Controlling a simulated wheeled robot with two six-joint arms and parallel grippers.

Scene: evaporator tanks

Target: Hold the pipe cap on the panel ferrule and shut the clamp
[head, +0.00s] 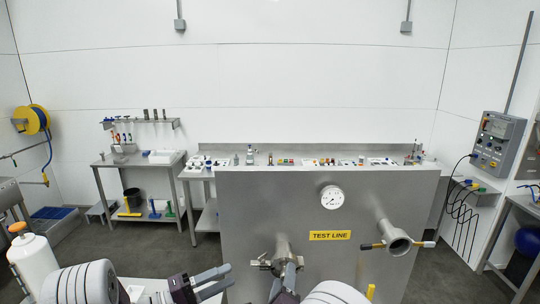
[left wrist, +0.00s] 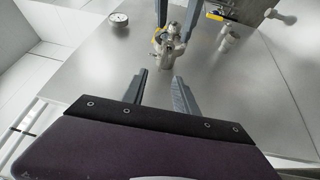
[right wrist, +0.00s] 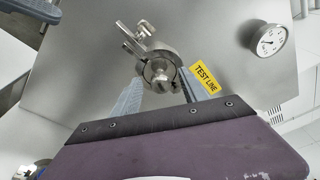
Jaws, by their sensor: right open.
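In the head view the clamp and fitting (head: 283,250) stick out from the steel panel, left of centre and below the label. The right wrist view shows the metal clamp (right wrist: 138,42) with its bolt end sticking out at upper left. A round knobbed metal piece (right wrist: 160,72), seemingly the cap, faces me inside it; the ferrule behind is hidden. My right gripper (right wrist: 165,92) is open, its fingers on either side of this piece; contact is unclear. My left gripper (left wrist: 160,85) is open and empty, left of the fitting (head: 218,280), fingers pointing right.
The panel (head: 240,210) carries a gauge (head: 332,197), a TEST LINE label (head: 330,235) and a wide pipe outlet (head: 398,242) with a yellow-ended handle at right. A second fitting (left wrist: 228,38) shows in the left wrist view. A white bottle (head: 32,262) stands at lower left.

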